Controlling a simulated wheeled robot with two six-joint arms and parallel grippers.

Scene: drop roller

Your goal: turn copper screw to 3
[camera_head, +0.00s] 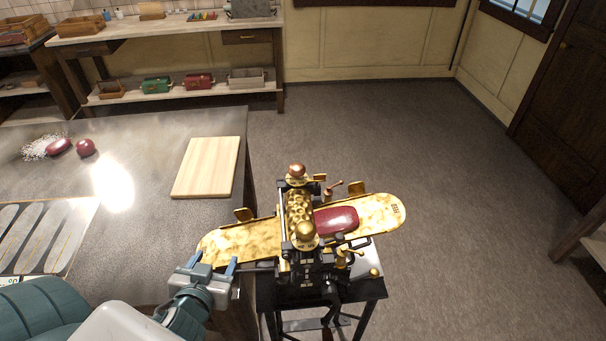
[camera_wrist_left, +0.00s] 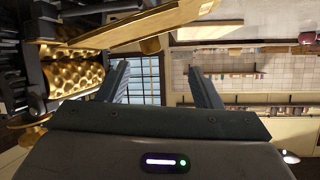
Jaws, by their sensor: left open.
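The drop roller is a black and brass machine with a dimpled golden roller (camera_head: 298,212), which also shows at the left of the left wrist view (camera_wrist_left: 78,76). A copper-coloured screw knob (camera_head: 297,170) tops its far side, and a more golden knob (camera_head: 305,230) tops its near side. Any number marks are too small to read. My left gripper (camera_head: 212,264) is open and empty, left of the machine near the end of the golden tray (camera_head: 235,242). In the left wrist view its fingers (camera_wrist_left: 160,75) are apart with nothing between them. My right gripper is not in view.
A dark red slab (camera_head: 336,220) lies on the tray's right half. The machine stands on a small dark stand beside the counter (camera_head: 150,240). A wooden board (camera_head: 207,167), red lumps (camera_head: 73,148) and a moulded sheet (camera_head: 42,235) lie on the counter. The floor to the right is clear.

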